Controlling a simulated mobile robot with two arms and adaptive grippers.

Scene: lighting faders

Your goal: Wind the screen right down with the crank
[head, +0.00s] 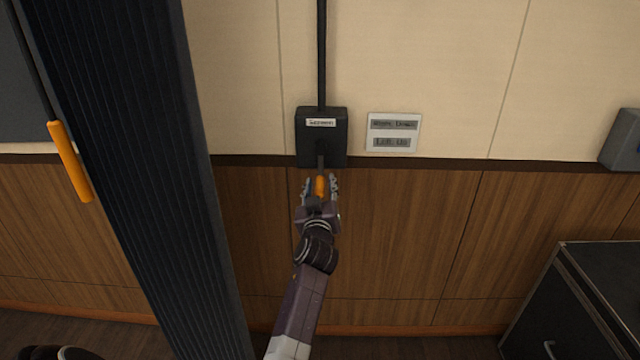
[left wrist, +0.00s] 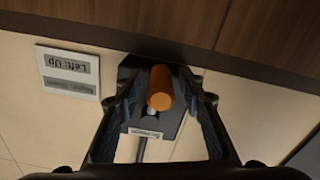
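The crank's orange handle (head: 320,187) sticks out below a black wall box (head: 333,115) with a small white label. The handle also shows end-on in the left wrist view (left wrist: 160,88). My left gripper (head: 320,184) is open, with one finger on each side of the handle. In the left wrist view gaps show between the handle and both fingers. A sign (head: 394,132) right of the box reads "Left: Up" on its lower line; the upper line is blurred. I cannot identify the screen for certain. My right gripper is not in view.
A dark ribbed column or curtain (head: 135,150) stands at the left. An orange grip (head: 70,162) hangs on a dark cord beside it. A black case (head: 580,300) is at the lower right, and a grey box (head: 625,140) is on the wall above it.

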